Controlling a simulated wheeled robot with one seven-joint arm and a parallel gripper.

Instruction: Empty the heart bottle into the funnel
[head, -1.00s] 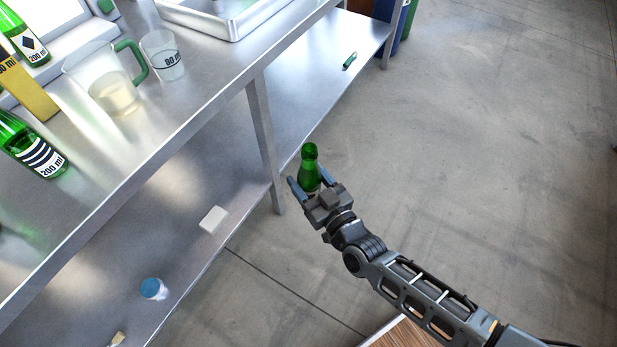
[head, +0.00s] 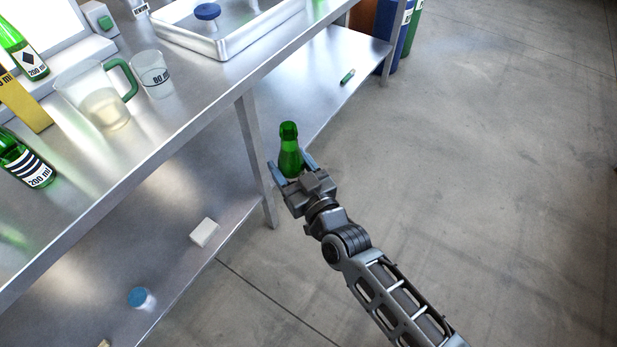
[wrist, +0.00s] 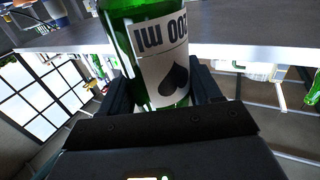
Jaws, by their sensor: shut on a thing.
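My gripper (head: 293,172) is shut on a green glass bottle (head: 289,148), held upright in front of the table's edge. In the wrist view the same bottle (wrist: 125,28) stands between the fingers. Its white label reads 200 ml upside down, with a black mark that looks like an inverted heart. I cannot tell how much liquid is in it. No funnel can be made out in either view.
On the steel table (head: 185,125) stand a green-handled jug (head: 95,100) with pale liquid, an 80 ml beaker (head: 152,75), other green bottles (head: 28,160) and a metal tray (head: 225,45) with a blue round thing (head: 207,11). The floor at right is clear.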

